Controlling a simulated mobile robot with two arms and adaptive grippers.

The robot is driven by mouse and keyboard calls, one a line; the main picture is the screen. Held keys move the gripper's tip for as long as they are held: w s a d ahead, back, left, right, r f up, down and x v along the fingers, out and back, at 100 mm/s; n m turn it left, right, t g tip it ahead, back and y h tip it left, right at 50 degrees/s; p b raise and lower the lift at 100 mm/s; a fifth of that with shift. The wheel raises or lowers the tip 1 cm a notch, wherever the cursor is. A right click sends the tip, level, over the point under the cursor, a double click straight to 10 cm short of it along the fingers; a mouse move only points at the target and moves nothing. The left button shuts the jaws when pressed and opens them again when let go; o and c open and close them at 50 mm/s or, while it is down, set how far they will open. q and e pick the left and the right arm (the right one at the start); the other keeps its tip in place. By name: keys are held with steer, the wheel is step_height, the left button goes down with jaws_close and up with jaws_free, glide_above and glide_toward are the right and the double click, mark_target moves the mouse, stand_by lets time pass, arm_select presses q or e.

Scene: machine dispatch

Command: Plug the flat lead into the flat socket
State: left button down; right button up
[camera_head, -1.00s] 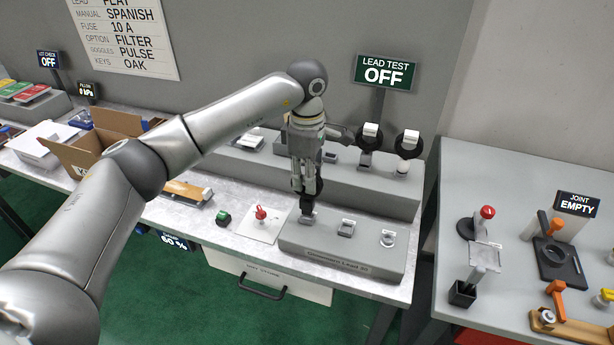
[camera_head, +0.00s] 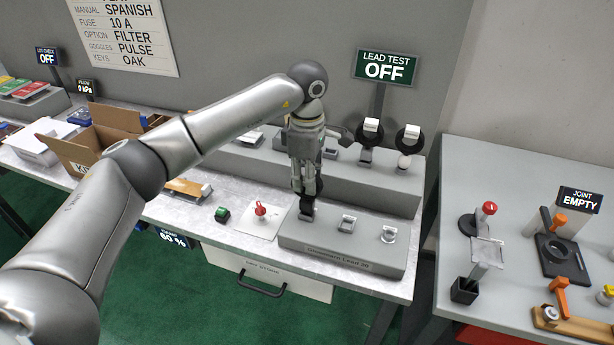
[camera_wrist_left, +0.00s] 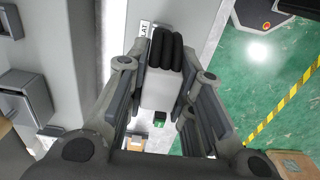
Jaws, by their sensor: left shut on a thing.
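My left gripper (camera_head: 306,198) points down over the left end of the low front block (camera_head: 340,256), at the leftmost fitting. It is shut on the lead, whose dark part (camera_head: 306,206) shows just below the fingers. In the left wrist view, a pale block with a black ribbed part (camera_wrist_left: 168,50) sits between the fingers (camera_wrist_left: 158,95). A label partly reading "LAT" shows beside it. The fitting under the lead is mostly hidden; I cannot tell whether the lead is seated. Two other fittings stand to the right, a middle one (camera_head: 347,224) and a right one (camera_head: 388,234).
The lead test sign (camera_head: 384,68) reads OFF. A raised grey step (camera_head: 385,193) with several parts stands behind the block. A red-topped piece (camera_head: 260,209) and a green button (camera_head: 222,214) are to the left. An open cardboard box (camera_head: 85,155) stands further left.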

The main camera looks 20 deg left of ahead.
arm_select(q)
steer(key=shift+f, duration=0.35)
steer(key=shift+s, duration=0.1)
steer(key=c, duration=1.2)
jaws_free()
steer(key=shift+o, duration=0.2)
steer(key=shift+o, duration=2)
steer(key=shift+r+p, duration=1.35)
steer(key=shift+r, duration=1.7)
